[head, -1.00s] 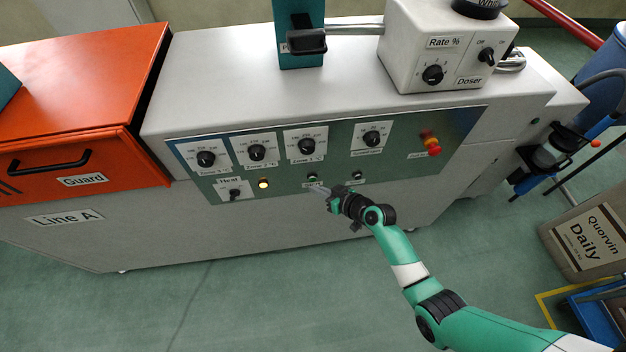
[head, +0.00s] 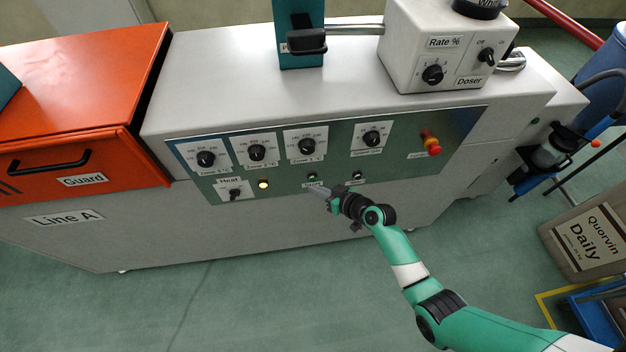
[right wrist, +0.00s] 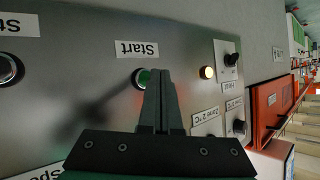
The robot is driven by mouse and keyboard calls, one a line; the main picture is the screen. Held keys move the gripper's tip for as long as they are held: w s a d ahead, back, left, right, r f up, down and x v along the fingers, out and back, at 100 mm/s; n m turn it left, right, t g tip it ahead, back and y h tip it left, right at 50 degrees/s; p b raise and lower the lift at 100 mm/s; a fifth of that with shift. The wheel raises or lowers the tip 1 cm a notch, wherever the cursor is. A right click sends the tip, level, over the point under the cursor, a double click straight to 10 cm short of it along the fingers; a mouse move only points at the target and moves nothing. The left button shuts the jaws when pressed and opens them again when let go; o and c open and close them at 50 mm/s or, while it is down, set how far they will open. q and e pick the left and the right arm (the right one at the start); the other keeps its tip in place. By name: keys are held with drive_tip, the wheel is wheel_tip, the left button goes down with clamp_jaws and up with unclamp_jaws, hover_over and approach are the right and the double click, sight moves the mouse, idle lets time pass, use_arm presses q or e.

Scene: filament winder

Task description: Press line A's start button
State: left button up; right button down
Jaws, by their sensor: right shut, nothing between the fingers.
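Line A's start button (head: 312,176) is a small green button on the machine's front panel, with its label just below it. In the right wrist view the green button (right wrist: 142,78) sits in a silver ring beside the upside-down word Start (right wrist: 137,49). My right gripper (head: 320,190) is shut and empty, its tips just below and in front of the button. In the right wrist view the closed fingertips (right wrist: 158,74) overlap the button's edge. I cannot tell if they touch it. My left gripper is not in view.
A dark button (head: 357,175) sits to the right of start on the panel. A lit amber lamp (head: 263,184) and the heat switch (head: 234,193) are to the left. Several dials line the panel above, and a red emergency stop (head: 431,143) is at its right end.

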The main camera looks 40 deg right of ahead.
drive_tip(key=shift+w, duration=0.1)
drive_tip(key=shift+w+d+b, duration=0.25)
drive_tip(key=shift+b, duration=0.1)
drive_tip(key=shift+w+d+b, duration=0.25)
drive_tip(key=shift+w+b, duration=0.05)
drive_tip(key=shift+b, duration=0.1)
idle(0.7)
drive_tip(key=shift+a, duration=0.1)
idle(0.4)
drive_tip(key=shift+s+a+p, duration=0.4)
drive_tip(key=shift+s+p, duration=0.15)
drive_tip(key=shift+s, duration=0.1)
